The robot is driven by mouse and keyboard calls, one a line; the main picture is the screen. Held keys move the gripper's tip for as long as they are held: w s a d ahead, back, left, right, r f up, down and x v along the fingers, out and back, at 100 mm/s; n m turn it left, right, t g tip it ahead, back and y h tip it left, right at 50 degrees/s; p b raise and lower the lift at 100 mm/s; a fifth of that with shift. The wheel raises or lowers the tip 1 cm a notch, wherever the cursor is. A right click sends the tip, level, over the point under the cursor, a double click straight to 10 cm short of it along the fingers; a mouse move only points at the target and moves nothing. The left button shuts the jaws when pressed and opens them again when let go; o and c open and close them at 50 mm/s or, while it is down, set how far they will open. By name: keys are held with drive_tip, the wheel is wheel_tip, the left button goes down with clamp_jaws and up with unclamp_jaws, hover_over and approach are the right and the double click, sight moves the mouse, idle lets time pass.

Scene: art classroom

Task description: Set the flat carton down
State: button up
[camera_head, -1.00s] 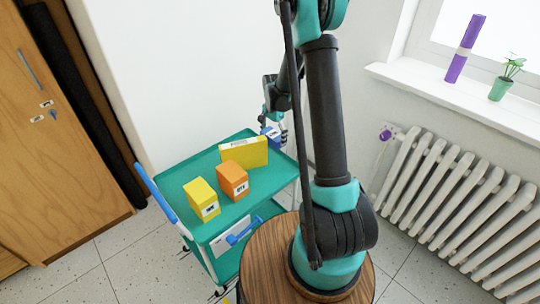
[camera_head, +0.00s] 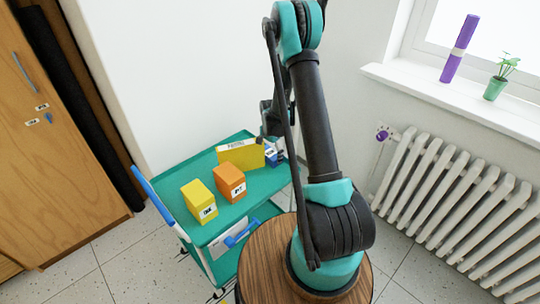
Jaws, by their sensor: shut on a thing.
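A small blue carton (camera_head: 271,156) with a pale label shows at the far right part of the green trolley's top (camera_head: 237,209). I take it for the flat carton, but its shape is largely hidden. My gripper (camera_head: 281,154) is shut on it, mostly hidden behind my arm. The carton is low, close to the trolley top. I cannot tell whether it touches the surface. It is just right of a yellow carton (camera_head: 241,155) standing on its long edge.
An orange box (camera_head: 230,183) and a yellow box (camera_head: 199,201) stand nearer on the trolley. Bare green surface lies right of the orange box. A white wall (camera_head: 165,75) is behind; a radiator (camera_head: 440,205) is at right.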

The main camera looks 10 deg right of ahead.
sight(270, 152)
drive_tip(key=shift+f, duration=0.15)
drive_tip(key=o, duration=0.9)
drive_tip(key=s+d+r+n+t, duration=0.1)
drive_tip(key=s+r, duration=0.2)
drive_tip(key=r, duration=0.6)
drive_tip(key=s+r+n, duration=0.1)
drive_tip(key=s+r, duration=0.2)
drive_tip(key=r, duration=0.5)
drive_tip(key=s+d+r+n+t, duration=0.1)
drive_tip(key=s+n, duration=0.3)
drive_tip(key=s, duration=0.7)
drive_tip(key=s+d+r+n+t, duration=0.2)
drive_tip(key=s+n, duration=0.3)
drive_tip(key=s, duration=0.7)
drive_tip(key=shift+r, duration=0.35)
